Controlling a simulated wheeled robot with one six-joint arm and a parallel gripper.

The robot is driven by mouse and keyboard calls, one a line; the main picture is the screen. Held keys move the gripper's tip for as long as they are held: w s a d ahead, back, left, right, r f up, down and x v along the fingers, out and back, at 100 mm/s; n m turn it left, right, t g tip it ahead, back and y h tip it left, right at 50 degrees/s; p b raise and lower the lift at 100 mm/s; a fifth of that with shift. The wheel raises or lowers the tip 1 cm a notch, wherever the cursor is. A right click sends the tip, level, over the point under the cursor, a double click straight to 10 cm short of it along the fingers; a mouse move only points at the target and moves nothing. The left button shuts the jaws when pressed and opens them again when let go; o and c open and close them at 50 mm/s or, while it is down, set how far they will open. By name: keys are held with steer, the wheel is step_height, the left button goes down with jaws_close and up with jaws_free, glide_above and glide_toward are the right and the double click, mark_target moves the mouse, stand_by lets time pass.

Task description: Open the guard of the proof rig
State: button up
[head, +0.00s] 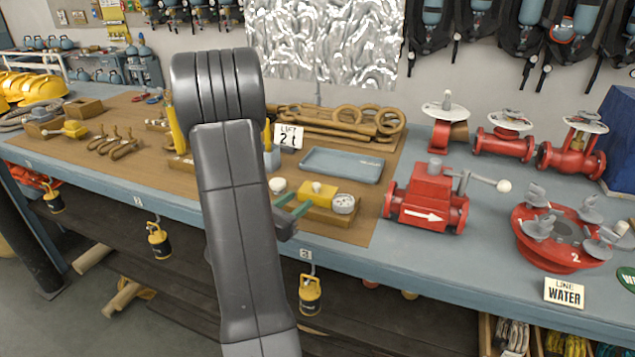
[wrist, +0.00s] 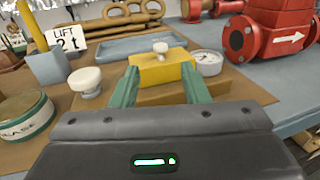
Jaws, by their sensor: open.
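A wooden block on the bench carries a yellow box-like cover (head: 318,192) with a small pale knob on top, and a round white gauge (head: 344,203) at its right. I take this to be the proof rig (wrist: 150,98) and the yellow cover to be its guard (wrist: 166,69); no label shows. The cover sits down on the block. My gripper (head: 293,203) has green fingers at the near side of the rig. In the wrist view my gripper (wrist: 159,69) is open, its fingers spread on either side of the cover's near part. Contact cannot be told.
A white round knob (wrist: 86,80) stands left of the rig. A blue-grey tray (head: 342,165) lies behind it. A red valve with a white arrow (head: 428,196) stands to the right. A "LIFT 2" sign (head: 288,136) and a tin (wrist: 24,115) are left.

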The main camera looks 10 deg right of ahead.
mark_target(314, 188)
steer(key=p+x, duration=0.2)
steer(key=x, duration=0.8)
steer(key=shift+w+d, duration=0.15)
steer(key=shift+d, duration=0.05)
steer(key=shift+p, duration=0.3)
jaws_close()
